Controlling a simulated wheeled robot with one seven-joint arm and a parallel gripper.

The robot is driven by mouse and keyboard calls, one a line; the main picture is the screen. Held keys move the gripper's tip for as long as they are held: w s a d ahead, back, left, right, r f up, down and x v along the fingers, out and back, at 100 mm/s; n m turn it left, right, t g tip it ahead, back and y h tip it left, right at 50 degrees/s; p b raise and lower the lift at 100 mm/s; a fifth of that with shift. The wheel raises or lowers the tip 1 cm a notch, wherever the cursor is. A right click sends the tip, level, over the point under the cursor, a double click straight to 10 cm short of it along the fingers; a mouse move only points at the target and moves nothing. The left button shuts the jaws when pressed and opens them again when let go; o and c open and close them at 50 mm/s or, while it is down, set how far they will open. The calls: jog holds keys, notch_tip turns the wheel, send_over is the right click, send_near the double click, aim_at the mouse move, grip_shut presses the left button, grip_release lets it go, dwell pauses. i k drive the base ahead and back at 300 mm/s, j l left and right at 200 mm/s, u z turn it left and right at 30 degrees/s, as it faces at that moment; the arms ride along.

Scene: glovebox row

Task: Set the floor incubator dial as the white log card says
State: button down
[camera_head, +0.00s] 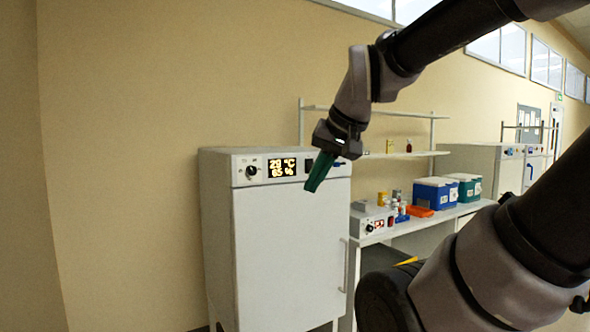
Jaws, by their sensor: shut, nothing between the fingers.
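The floor incubator (290,250) is a tall white cabinet with a closed door, left of centre. Its dial (251,171) is a small dark round knob at the left of the top panel; its pointer and scale are too small to read. The lit display (282,168) right of the dial appears to read 29 °C and 65 %. My gripper (312,188) has green fingers pointing down and is shut and empty. In the picture it overlaps the panel's right part, to the right of the dial and display. I cannot make out a white log card.
A bench (440,217) right of the incubator holds a small white device (370,220), bottles, an orange tray (418,211), a blue box (436,193) and a teal box (466,187). Shelves (400,155) hang above. More white cabinets (480,160) stand farther right.

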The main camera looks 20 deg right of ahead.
aim_at(252, 171)
jog(key=z, duration=0.95)
jog(key=i+j+u, duration=0.1)
jog(key=j, duration=0.2)
jog(key=j+u, duration=0.1)
jog(key=j, duration=0.15)
jog(key=i, duration=0.05)
